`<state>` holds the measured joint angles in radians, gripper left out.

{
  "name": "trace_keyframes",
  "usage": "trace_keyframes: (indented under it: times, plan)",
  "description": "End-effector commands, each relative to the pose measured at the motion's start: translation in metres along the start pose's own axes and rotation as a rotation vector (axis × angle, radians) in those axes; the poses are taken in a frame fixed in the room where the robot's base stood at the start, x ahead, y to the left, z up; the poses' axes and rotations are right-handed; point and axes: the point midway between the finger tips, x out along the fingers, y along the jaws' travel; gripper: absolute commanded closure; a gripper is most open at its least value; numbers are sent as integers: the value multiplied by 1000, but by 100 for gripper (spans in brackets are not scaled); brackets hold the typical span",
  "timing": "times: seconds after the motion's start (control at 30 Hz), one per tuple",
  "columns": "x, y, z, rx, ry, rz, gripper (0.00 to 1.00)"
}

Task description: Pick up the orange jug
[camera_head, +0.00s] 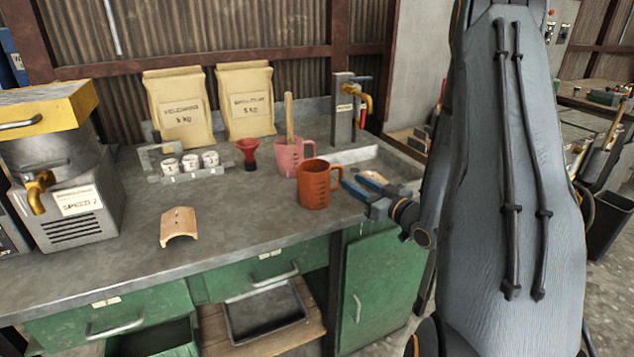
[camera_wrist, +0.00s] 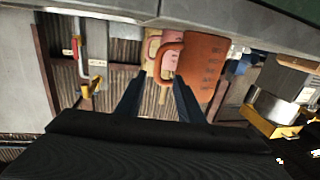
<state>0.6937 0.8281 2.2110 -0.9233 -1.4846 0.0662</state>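The orange jug (camera_head: 313,185) stands upright on the grey workbench (camera_head: 240,225) near its right part, with its handle to the right. My gripper (camera_head: 350,187) is just right of the jug, its blue fingers pointing at the handle. In the wrist view the picture is upside down, and the orange jug (camera_wrist: 205,68) is ahead, with its handle roughly between the tips of my gripper (camera_wrist: 157,82). The fingers are apart with nothing seen held. I cannot tell whether a fingertip touches the handle.
A pink jug (camera_head: 290,158) with a wooden stick stands close behind. A red funnel (camera_head: 248,153), white cups (camera_head: 190,163), paper bags (camera_head: 180,108) and a tap (camera_head: 358,97) stand farther back. A sink (camera_head: 385,160) is behind my gripper.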

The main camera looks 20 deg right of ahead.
Motion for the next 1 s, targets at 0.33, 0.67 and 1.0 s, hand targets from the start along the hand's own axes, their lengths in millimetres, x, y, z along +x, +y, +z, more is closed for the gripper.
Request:
trace_keyframes:
  times: [0.33,0.67,1.0]
  plan:
    - [28,0,-4,3,26,-10,66]
    - [69,4,-2,3,25,-8,66]
    - [75,5,0,4,24,-5,69]
